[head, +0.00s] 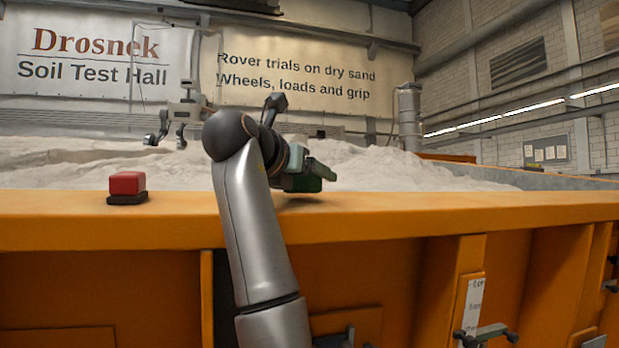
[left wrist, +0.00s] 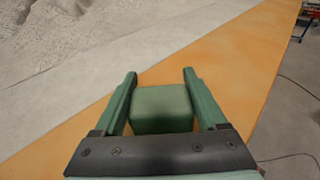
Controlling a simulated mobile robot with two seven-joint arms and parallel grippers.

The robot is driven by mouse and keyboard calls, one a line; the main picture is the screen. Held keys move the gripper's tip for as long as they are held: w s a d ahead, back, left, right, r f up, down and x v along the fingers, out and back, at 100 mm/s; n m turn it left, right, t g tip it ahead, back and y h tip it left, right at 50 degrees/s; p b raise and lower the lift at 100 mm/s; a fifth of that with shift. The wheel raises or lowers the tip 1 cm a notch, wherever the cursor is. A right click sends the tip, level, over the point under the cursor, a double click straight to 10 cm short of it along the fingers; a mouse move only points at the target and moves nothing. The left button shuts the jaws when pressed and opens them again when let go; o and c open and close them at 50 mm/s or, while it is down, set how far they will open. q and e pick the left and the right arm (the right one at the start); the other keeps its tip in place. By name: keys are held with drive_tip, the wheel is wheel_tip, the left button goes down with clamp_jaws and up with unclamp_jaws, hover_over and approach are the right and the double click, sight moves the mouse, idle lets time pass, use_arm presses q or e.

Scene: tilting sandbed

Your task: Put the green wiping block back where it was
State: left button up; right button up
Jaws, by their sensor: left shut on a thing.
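The green wiping block (left wrist: 162,108) is between the two fingers of my left gripper (left wrist: 160,88) in the left wrist view. In the head view my left gripper (head: 318,174) is above the orange ledge (head: 420,207), shut on the block, which shows as a dark green shape (head: 308,184). A dark shadow lies on the ledge under it, and the block looks held a little above the surface. The block's underside is hidden. My right gripper is not in view.
A red block on a dark base (head: 127,187) sits on the ledge at the left. Pale sand (head: 60,163) fills the bed behind the ledge. A grey jointed device (head: 185,112) stands over the sand. The ledge to the right of my gripper is clear.

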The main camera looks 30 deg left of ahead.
use_arm(q)
drive_tip(key=shift+s+f, duration=0.1)
drive_tip(key=shift+f, duration=0.05)
drive_tip(key=shift+f, duration=0.15)
drive_tip(key=o, duration=1.4)
drive_tip(key=shift+r, duration=0.2)
drive_tip(key=shift+s+r, duration=0.1)
drive_tip(key=shift+s, duration=0.05)
drive_tip(key=s+b, duration=0.1)
drive_tip(key=s, duration=0.2)
drive_tip(key=s+r+b, duration=0.1)
drive_tip(key=s, duration=0.3)
drive_tip(key=s+d+b, duration=0.1)
drive_tip(key=s, duration=0.2)
drive_tip(key=shift+s+r, duration=0.35)
drive_tip(key=shift+s, duration=0.4)
